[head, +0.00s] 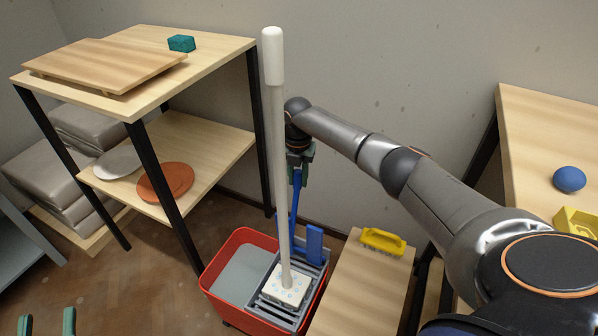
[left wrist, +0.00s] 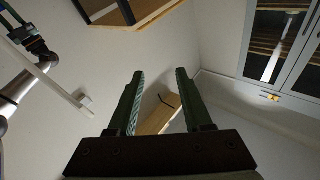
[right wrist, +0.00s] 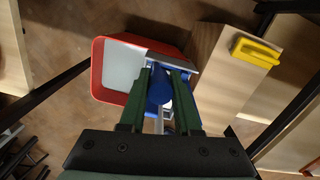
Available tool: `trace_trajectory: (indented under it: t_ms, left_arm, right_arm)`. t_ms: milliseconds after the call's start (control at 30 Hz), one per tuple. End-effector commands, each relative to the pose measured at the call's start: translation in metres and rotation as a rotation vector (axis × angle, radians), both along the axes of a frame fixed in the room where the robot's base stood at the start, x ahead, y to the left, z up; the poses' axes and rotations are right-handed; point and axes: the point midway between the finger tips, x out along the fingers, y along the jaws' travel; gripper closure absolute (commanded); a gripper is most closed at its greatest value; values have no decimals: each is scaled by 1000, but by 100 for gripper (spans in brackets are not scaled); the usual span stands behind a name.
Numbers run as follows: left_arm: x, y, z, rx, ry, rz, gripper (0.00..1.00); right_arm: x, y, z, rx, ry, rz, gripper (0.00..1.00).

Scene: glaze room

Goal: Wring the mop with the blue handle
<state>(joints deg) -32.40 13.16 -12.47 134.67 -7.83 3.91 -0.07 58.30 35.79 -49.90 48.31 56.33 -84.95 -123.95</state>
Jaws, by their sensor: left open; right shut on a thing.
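A mop (head: 279,160) with a pale pole and white top grip stands nearly upright, its speckled white head (head: 287,287) in the grey wringer (head: 268,306) on a red bucket (head: 212,277). A blue lever handle (head: 295,205) rises from the wringer behind the pole. My right gripper (head: 300,160) is shut on the top of this lever; in the right wrist view the blue handle (right wrist: 159,88) sits between its green fingers. My left gripper (head: 46,321) is open and empty at the bottom left, apart from the bucket; its spread fingers also show in the left wrist view (left wrist: 156,78).
A wooden shelf unit (head: 215,50) stands left of the bucket, holding a board, a teal block and plates. A low wooden bench (head: 355,290) with a yellow brush (head: 382,241) is right of the bucket. A table (head: 540,125) with a blue ball (head: 569,179) stands further right.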

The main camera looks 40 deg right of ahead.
Motion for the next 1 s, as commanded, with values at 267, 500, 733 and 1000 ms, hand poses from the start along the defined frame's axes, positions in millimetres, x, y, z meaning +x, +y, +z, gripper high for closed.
trace_trajectory:
  t_ms: [267,500,733,1000]
  left_arm:
    - [1,5,-81,3,353,44,50]
    - [-21,6,-148,9,653,68,50]
    - [-61,2,-194,14,940,75,50]
    - [-72,-3,-192,11,1018,69,50]
  right_arm:
    - [-4,4,4,-37,-13,1,100]
    - [-8,12,5,-62,-27,3,100]
    - [-16,26,11,-109,-50,6,100]
    - [-25,43,9,-169,-86,7,100]
